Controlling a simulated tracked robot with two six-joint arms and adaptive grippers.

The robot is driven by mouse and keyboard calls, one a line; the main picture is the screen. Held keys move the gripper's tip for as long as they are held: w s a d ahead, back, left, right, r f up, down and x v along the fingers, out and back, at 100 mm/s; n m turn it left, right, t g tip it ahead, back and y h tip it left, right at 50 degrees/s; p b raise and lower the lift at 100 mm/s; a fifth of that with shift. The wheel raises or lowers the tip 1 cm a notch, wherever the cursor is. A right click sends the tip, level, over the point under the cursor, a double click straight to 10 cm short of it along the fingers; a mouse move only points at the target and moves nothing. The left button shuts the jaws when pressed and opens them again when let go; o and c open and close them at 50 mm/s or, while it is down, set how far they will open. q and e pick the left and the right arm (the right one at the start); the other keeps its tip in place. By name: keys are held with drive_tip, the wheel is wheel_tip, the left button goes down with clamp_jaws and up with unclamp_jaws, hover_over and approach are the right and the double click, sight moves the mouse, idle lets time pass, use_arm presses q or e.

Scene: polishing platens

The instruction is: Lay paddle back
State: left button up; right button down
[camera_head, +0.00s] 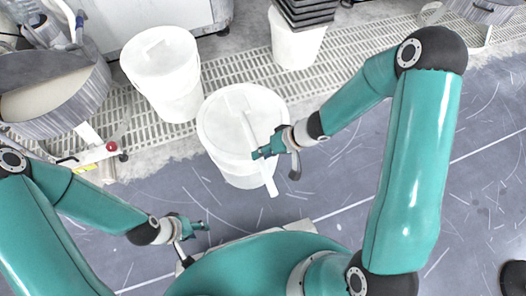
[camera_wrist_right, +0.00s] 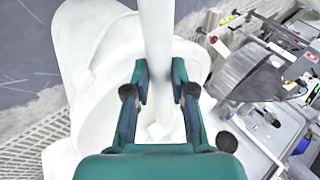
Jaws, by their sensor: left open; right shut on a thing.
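The long white paddle (camera_head: 250,132) slants over the top of the near white bucket (camera_head: 222,165), its near end sticking out past the rim. My right gripper (camera_head: 262,153) is shut on the paddle above the bucket's near right side. In the right wrist view the paddle (camera_wrist_right: 157,38) runs up between the fingers of my right gripper (camera_wrist_right: 160,88), with the white bucket beneath. I cannot tell whether the paddle touches the bucket. My left gripper (camera_head: 204,226) is open and empty, low and to the left of the bucket.
A second white bucket (camera_head: 172,92) stands behind left. A third white bucket (camera_head: 297,48) holds a stack of dark trays (camera_head: 305,12). A round polishing machine (camera_head: 62,100) stands at the left, with a red knob (camera_head: 112,146).

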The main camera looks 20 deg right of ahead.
drive_tip(key=shift+f, duration=0.2)
drive_tip(key=c, duration=0.9)
unclamp_jaws()
